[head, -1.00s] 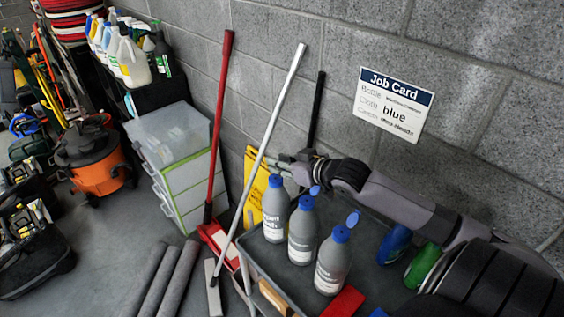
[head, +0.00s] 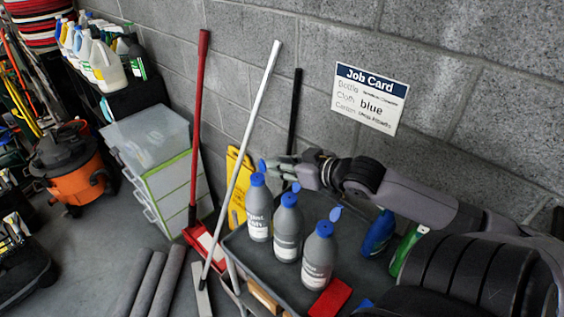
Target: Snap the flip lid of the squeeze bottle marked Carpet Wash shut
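Three grey squeeze bottles with blue caps stand upright in a row on a dark cart top (head: 240,247): the left bottle (head: 258,215), the middle bottle (head: 288,236) and the right bottle (head: 318,263). Their white labels show only in part, and I cannot tell which reads Carpet Wash. The lids of the middle (head: 296,187) and right (head: 335,213) bottles stand flipped up. A small blue piece (head: 262,165), apparently the left bottle's lid, shows above its cap. My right gripper (head: 272,166) is just behind and above the left bottle; its finger gap is unclear. My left gripper is out of view.
A blue bottle (head: 378,236) and a green one (head: 404,248) stand right of the row, near my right arm. A red block (head: 330,298) lies in front. A white pole (head: 240,165) and yellow sign (head: 236,190) are left of the cart.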

